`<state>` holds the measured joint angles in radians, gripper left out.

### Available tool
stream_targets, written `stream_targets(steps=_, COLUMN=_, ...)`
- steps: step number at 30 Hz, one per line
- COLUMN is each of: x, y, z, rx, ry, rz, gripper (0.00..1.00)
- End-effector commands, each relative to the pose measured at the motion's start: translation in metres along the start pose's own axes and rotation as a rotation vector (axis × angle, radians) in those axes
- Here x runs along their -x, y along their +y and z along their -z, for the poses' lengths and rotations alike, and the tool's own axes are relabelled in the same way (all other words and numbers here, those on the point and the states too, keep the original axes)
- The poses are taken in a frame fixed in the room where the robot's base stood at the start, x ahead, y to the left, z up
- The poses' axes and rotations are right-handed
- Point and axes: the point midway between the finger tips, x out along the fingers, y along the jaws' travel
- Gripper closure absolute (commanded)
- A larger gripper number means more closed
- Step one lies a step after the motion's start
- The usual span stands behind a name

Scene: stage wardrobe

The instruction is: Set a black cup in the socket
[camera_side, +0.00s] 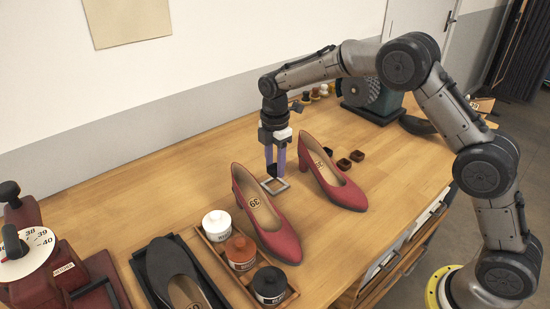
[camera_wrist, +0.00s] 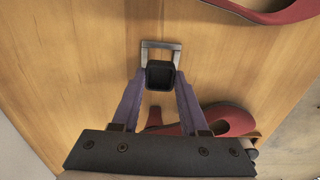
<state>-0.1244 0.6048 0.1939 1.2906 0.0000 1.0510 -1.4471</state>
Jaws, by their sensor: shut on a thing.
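A small black square cup (camera_wrist: 160,75) is between the fingertips of my gripper (camera_wrist: 159,90), which is shut on it. In the side view my gripper (camera_side: 274,166) points down, with the dark cup (camera_side: 272,171) low between its purple fingers. The socket is a grey square frame (camera_side: 282,189) on the table just below the cup. In the wrist view the far part of the frame (camera_wrist: 161,43) shows beyond the cup, and the cup hides its near part. I cannot tell whether the cup touches the frame.
Red shoes stand left (camera_side: 262,215) and right (camera_side: 333,180) of the socket. Several small dark cups (camera_side: 343,165) lie beyond the right shoe. A wooden tray (camera_side: 221,262) of jars and a black shoe (camera_side: 178,275) are in front. The table (camera_side: 150,185) behind left is clear.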

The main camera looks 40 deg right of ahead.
Motion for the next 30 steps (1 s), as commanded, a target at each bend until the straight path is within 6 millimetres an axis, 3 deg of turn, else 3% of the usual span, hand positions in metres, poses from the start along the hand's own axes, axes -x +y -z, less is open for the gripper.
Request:
stream_targets(steps=15, x=-0.030, y=-0.001, z=0.000, rx=0.000, ry=0.000, rz=0.002, gripper=1.00)
stream_targets(steps=30, x=-0.035, y=0.000, z=0.000, rx=0.000, ry=0.000, rz=0.001, gripper=1.00)
